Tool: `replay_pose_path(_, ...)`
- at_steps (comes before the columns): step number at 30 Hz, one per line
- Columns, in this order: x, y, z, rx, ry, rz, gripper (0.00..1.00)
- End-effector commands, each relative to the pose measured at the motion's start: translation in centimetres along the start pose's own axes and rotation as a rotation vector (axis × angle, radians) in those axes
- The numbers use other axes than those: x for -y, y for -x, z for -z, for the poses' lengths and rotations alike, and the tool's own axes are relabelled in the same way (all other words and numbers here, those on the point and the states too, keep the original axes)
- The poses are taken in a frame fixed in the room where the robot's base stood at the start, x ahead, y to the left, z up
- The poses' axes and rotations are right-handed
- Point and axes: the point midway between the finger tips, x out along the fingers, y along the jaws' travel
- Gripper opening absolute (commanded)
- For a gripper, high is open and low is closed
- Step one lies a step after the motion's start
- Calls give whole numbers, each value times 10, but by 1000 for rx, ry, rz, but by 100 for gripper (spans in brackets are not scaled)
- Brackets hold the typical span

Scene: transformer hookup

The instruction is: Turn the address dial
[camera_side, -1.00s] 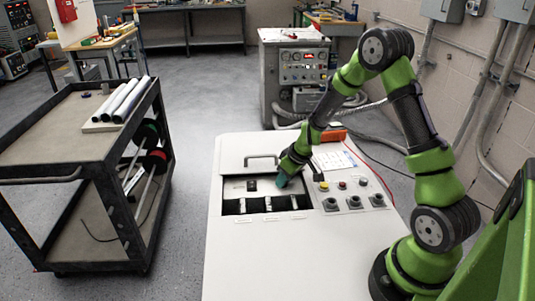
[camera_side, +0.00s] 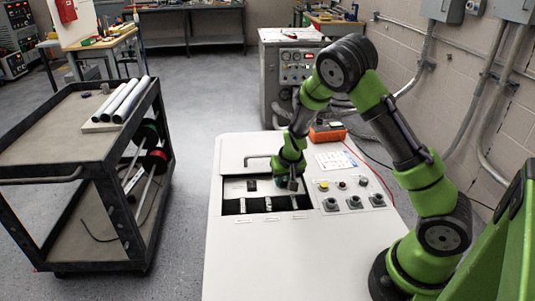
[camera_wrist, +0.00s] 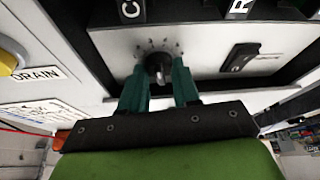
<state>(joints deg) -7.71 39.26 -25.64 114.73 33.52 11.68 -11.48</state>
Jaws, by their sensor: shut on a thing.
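The address dial (camera_wrist: 158,68) is a dark round knob with tick marks around it on a light panel, seen in the wrist view. My gripper (camera_wrist: 160,82) has its two teal fingers on either side of the dial, shut on it. In the side view my gripper (camera_side: 290,182) is at the right part of the recessed panel (camera_side: 236,189) in the white cabinet top. The dial is hidden behind my gripper there.
A black rocker switch (camera_wrist: 240,57) is right of the dial in the wrist view, and a yellow button (camera_wrist: 10,55) is at the left. Several knobs (camera_side: 354,202) are on the cabinet top to the right. A black cart (camera_side: 95,160) stands at the left.

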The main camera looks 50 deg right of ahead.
Motion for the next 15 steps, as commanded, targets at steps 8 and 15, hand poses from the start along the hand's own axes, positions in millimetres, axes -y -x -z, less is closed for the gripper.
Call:
replay_pose_path(8, 3, 0, 0, -1, -239, -102, 0)
replay_pose_path(15, 4, 0, 0, -1, -449, -189, 0)
